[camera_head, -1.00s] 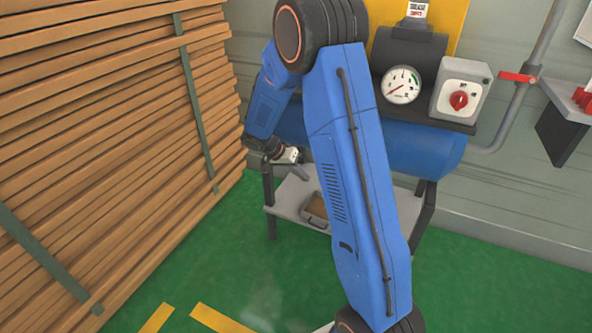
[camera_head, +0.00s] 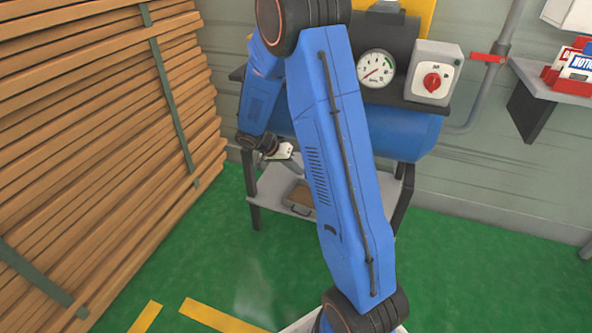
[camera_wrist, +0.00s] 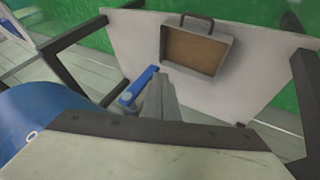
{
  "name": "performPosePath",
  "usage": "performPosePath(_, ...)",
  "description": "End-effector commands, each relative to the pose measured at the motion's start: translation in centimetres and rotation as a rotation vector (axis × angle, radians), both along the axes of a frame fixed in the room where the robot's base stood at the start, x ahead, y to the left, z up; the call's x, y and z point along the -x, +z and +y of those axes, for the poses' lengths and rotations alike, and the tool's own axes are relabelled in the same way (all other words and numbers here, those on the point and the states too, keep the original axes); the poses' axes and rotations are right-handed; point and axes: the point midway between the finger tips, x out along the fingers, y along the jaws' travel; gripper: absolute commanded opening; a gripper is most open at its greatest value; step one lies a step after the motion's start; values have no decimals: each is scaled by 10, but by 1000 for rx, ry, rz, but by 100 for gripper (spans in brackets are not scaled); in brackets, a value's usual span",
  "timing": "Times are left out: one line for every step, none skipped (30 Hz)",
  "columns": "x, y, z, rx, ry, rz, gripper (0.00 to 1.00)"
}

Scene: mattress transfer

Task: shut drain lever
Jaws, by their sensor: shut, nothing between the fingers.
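In the wrist view a small blue lever (camera_wrist: 138,86) sticks out below the blue tank (camera_wrist: 35,125), probably the drain lever. My gripper (camera_wrist: 163,82) is shut and empty, its grey fingers just right of the lever. I cannot tell whether they touch it. In the head view my gripper (camera_head: 284,155) is under the left part of the blue tank (camera_head: 400,132), above the low shelf. The lever cannot be made out there, and my blue arm covers much of the tank.
A tray with a brown inside (camera_wrist: 195,50) lies on the pale low shelf (camera_wrist: 130,42) between dark legs. A timber stack (camera_head: 100,130) stands to the left. A gauge (camera_head: 376,69) and red-knobbed box (camera_head: 433,75) sit above the tank.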

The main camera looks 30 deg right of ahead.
Motion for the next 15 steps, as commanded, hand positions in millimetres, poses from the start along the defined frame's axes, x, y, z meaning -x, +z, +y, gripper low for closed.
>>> performPosePath(0,-1,0,4,0,6,0)
performPosePath(0,-1,0,7,1,9,0)
performPosePath(0,-1,0,13,1,17,0)
performPosePath(0,-2,0,18,2,24,0)
performPosePath(1,-2,0,23,2,31,0)
performPosePath(1,-2,0,28,1,36,0)
performPosePath(1,-2,-1,29,1,38,0)
performPosePath(1,-2,-1,32,2,41,0)
performPosePath(1,-3,-1,35,2,45,0)
performPosePath(1,-3,-1,38,1,48,0)
performPosePath(1,-3,-1,40,1,52,0)
performPosePath(2,-3,-1,45,1,57,0)
performPosePath(2,-3,-1,48,1,61,0)
performPosePath(2,-3,-1,52,1,67,0)
performPosePath(2,-4,-2,58,1,74,0)
